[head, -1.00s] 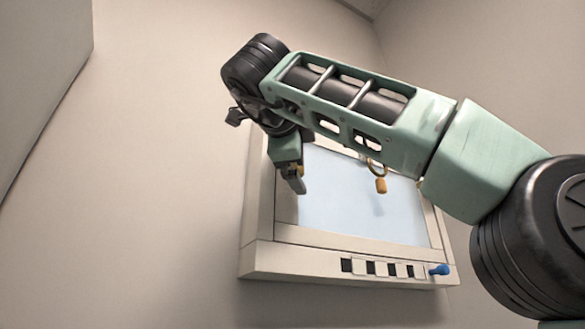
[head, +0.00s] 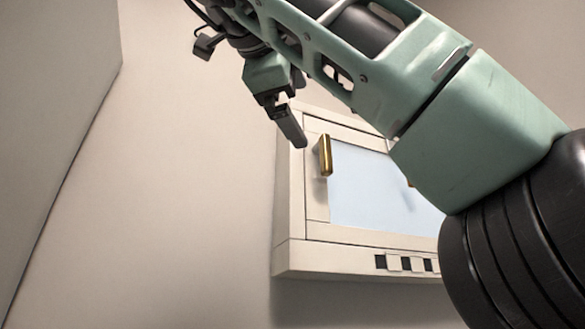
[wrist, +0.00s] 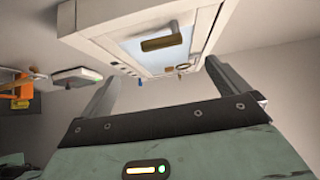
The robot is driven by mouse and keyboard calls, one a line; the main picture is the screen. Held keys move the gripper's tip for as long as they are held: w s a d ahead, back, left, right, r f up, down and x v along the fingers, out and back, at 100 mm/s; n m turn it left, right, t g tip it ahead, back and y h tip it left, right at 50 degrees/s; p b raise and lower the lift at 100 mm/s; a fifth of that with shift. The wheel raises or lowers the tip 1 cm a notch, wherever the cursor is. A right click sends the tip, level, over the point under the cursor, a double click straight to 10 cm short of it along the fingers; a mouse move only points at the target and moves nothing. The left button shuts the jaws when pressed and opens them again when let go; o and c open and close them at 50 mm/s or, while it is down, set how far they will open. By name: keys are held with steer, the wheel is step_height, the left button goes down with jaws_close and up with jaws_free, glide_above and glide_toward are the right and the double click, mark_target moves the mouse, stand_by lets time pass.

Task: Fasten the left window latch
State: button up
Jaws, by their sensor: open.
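The window (head: 290,215) is a cream frame with a pale blue pane on the wall. Its left latch (head: 325,155) is a brass handle standing upright on the left side of the frame. My gripper (head: 296,132) is in front of the frame's upper left corner, just left of the latch and apart from it in the picture. In the wrist view my gripper (wrist: 165,90) is open, with nothing between its fingers. A brass handle (wrist: 162,43) lies across the pane beyond the fingertips there; I cannot tell for certain which latch it is.
A second brass piece (head: 410,183) is mostly hidden behind my arm. Dark and light squares (head: 405,263) line the lower frame. An orange object (wrist: 20,92) and a pale box (wrist: 77,76) show at left in the wrist view. The wall left of the window is bare.

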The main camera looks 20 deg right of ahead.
steer(key=shift+v, duration=1.05)
steer(key=shift+s+d, duration=0.1)
steer(key=shift+d, duration=0.1)
